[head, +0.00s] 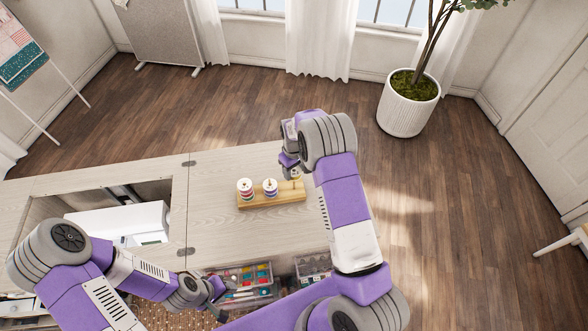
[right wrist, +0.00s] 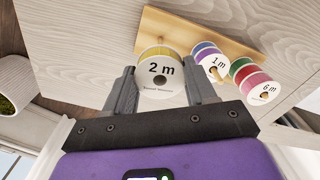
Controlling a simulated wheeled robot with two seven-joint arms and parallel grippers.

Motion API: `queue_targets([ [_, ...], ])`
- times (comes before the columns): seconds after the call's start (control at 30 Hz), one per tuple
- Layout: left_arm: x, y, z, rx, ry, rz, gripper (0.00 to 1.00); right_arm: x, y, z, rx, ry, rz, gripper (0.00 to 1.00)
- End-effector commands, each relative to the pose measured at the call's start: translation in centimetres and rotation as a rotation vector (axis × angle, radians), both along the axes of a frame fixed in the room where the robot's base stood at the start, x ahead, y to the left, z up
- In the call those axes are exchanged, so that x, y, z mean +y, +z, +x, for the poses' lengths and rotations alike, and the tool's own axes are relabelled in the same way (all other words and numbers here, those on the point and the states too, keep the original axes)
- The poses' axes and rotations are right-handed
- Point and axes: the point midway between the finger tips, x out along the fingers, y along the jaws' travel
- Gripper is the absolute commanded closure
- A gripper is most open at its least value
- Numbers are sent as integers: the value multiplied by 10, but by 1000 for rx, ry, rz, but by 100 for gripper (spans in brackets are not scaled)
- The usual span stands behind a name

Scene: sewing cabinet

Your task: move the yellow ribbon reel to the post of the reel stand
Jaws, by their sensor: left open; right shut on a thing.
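The yellow ribbon reel (right wrist: 161,72), with a white "2 m" face, is between the two fingers of my right gripper (right wrist: 163,95), which is shut on it. In the head view my right gripper (head: 290,163) is over the right end of the wooden reel stand (head: 272,202), and the reel is mostly hidden there. The stand also shows in the right wrist view (right wrist: 185,27), partly behind the yellow reel. My left gripper (head: 217,289) is open, low by the cabinet's front.
A tray of sewing supplies (head: 243,281) is below the tabletop's front edge. The pale tabletop (head: 220,225) is clear around the stand. A white sewing machine (head: 125,222) sits at left.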

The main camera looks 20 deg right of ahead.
Motion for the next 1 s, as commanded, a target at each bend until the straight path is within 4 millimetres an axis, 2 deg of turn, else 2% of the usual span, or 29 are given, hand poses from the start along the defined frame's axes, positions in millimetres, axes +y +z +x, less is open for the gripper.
queue_targets([
  [1.0,0,-21,0,0,0,0,57,0,-27,0,0,0,0,74],
])
